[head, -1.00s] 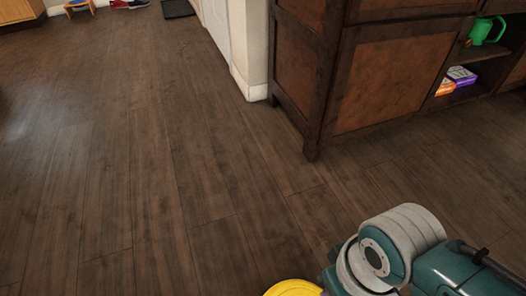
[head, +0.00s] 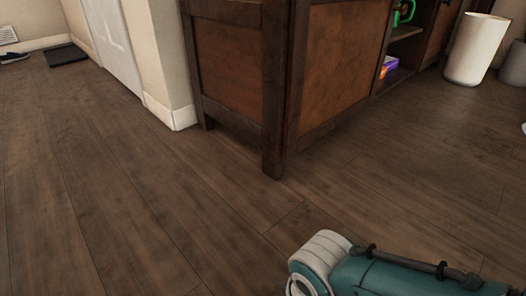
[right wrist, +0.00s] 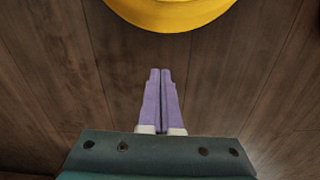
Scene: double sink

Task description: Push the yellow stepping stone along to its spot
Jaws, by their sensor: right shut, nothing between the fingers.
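The yellow stepping stone (right wrist: 170,14) shows at the top of the right wrist view, cut off by the frame edge. It lies on the wooden floor. My right gripper (right wrist: 160,72) has its purple fingers together with nothing between them. The fingertips point toward the stone, with a strip of bare floor showing between them and its edge. In the head view the stone is out of sight, and only part of my right arm shows at the bottom right. My left gripper is in neither view.
A dark wooden cabinet (head: 232,70) stands ahead, its corner leg on the floor. A white wall end (head: 172,70) is beside it. A white bin (head: 476,48) stands at the right. A dark mat (head: 66,54) lies far left. The floor (head: 110,190) at left is clear.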

